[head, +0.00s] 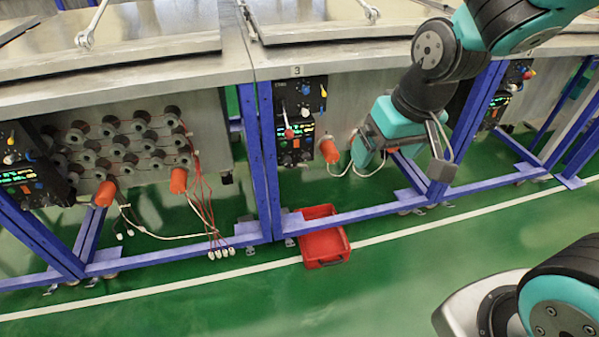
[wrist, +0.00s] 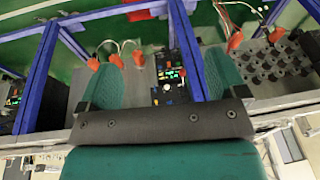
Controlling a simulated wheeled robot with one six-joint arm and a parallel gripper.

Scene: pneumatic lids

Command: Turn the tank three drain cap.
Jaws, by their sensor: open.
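The tank marked 3 (head: 296,71) has a control panel (head: 297,105) on its front. An orange cap (head: 329,151) sits low, just right of the panel. The wrist view, roughly upside down, shows that panel (wrist: 176,72), this cap (wrist: 139,57) to its left and another orange cap (wrist: 93,64) farther left, close to a finger. I cannot tell which is the drain cap. My gripper (head: 403,163) is open and empty in front of the tank, right of the visible cap. In the wrist view my gripper (wrist: 160,62) has its fingers wide apart, touching no cap.
The left tank has two orange caps (head: 178,180) and several grey cylinders (head: 110,148), with hanging cables (head: 205,208). Blue frame legs (head: 263,165) and low rails stand around the tanks. A red tray (head: 326,261) lies on the floor.

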